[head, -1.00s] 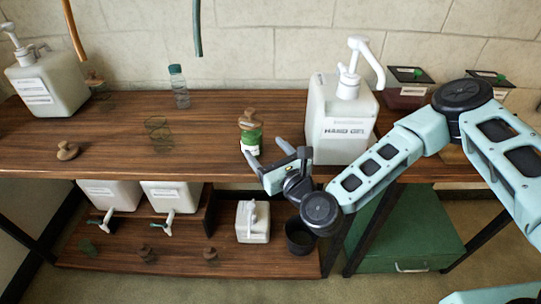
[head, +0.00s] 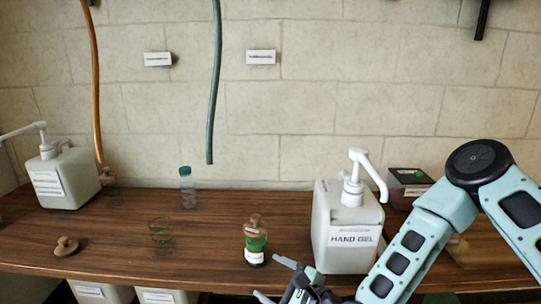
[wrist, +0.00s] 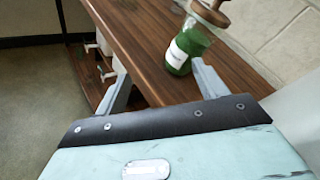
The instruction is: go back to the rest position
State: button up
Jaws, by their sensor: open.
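My gripper (head: 282,279) is low in the head view, at the front edge of the wooden bench (head: 150,250), just left of the hand gel bottle. In the wrist view my gripper (wrist: 160,82) has its two fingers spread apart with nothing between them. A small green jar (head: 255,246) with a brown cork stopper stands upright on the bench, beyond the fingertips and apart from them. It also shows in the wrist view (wrist: 186,50), beyond the right finger. The lower part of my gripper is cut off by the head view's bottom edge.
A white HAND GEL pump bottle (head: 346,235) stands close to my arm. Another white pump bottle (head: 62,178) is at the far left. A clear bottle (head: 187,188), a loose cork stopper (head: 66,246) and a dark box (head: 408,187) are on the bench. Hoses hang above.

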jog(key=s+d+n+g+h, duration=0.1)
jog(key=d+n+g+h, duration=0.55)
jog(key=d+n, duration=0.85)
jog(key=s+d+r+n+g+h, duration=0.1)
jog(key=s+d+r+n+h, duration=0.1)
jog(key=s+d+r, duration=0.5)
jog(key=s+d+r+n+g+h, duration=0.1)
jog(key=s+d+r+n+h, duration=0.15)
jog(key=d+r, duration=0.45)
jog(key=s+a+r+n+g+p, duration=0.2)
jog(key=s+a+r+n+p, duration=0.2)
jog(key=s+a+n, duration=0.4)
jog(key=s+a, duration=0.5)
jog(key=a, duration=0.2)
jog(key=shift+s+a+r+y, duration=0.3)
jog(key=shift+s+r, duration=0.1)
